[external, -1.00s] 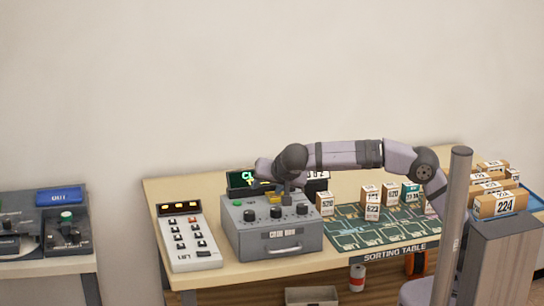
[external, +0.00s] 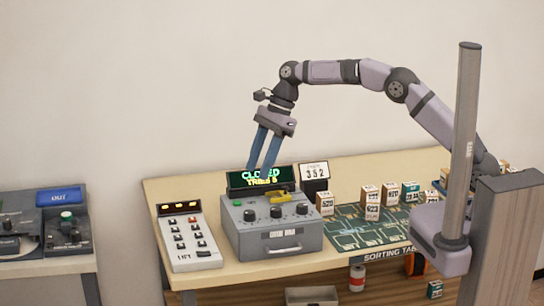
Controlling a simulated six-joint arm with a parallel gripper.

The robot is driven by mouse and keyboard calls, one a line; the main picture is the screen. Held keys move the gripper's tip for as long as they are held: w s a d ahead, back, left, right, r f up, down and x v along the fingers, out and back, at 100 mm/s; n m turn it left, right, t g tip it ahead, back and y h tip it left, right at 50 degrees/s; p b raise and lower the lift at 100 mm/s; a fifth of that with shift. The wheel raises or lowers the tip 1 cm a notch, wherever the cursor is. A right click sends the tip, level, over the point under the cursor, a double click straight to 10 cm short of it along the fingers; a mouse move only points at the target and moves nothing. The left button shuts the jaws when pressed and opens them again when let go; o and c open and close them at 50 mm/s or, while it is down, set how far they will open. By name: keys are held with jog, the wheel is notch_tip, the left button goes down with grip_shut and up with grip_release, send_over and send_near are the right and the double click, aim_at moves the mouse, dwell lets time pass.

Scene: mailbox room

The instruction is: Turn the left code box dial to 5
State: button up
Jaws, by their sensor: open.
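The grey code box (external: 272,240) sits on the table with a row of three black dials on its top. The left dial (external: 249,215) is beside the middle dial (external: 275,212) and the right dial (external: 302,209). Their pointer settings are too small to read. My gripper (external: 259,164) hangs above and behind the box, its two blue fingers pointing down, apart and empty. It touches no dial. The display (external: 260,178) behind the box reads CLOSED, with a smaller yellow line about tries. A card (external: 314,171) beside it reads 352.
A yellow piece (external: 279,197) and a green button (external: 237,202) are on the box top. A white keypad (external: 188,236) stands to its left. The air above the dials is clear.

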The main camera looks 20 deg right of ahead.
send_near(249, 212)
jog(key=shift+a+f, duration=0.1)
jog(key=shift+f, duration=0.5)
jog(key=shift+p+x, duration=1.25)
jog(key=shift+x, duration=2.25)
jog(key=c, duration=1)
